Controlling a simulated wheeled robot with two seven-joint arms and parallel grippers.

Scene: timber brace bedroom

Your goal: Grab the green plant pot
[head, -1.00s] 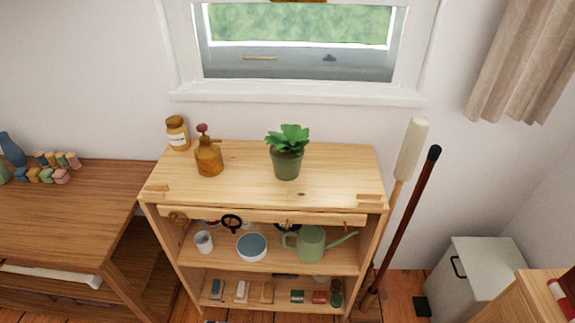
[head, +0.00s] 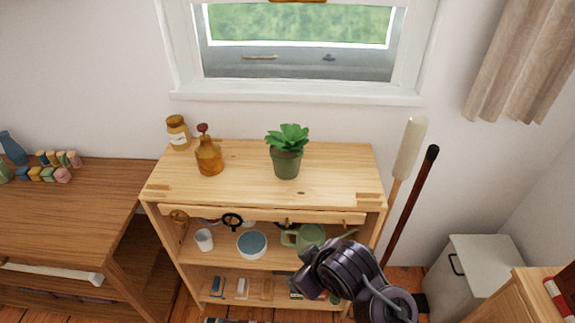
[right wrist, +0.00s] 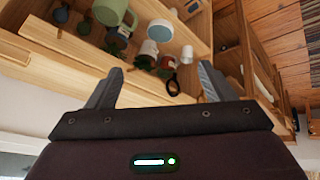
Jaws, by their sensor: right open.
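The green plant pot (head: 286,162) holds a leafy green plant (head: 288,136) and stands upright on the wooden shelf top (head: 330,182), right of its middle. My right arm reaches in at the lower right of the head view, in front of the shelf and lower than the pot. My right gripper shows in the right wrist view (right wrist: 158,88), its two fingers apart and nothing between them. The pot cannot be made out in the right wrist view. My left gripper is not in view.
An amber spray bottle (head: 209,156) and a brown jar (head: 178,132) stand left of the pot. Lower shelves hold a green watering can (head: 308,236), a bowl (head: 251,245) and a cup (head: 204,239). Two long handles (head: 412,200) lean at the right. The shelf top's right side is clear.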

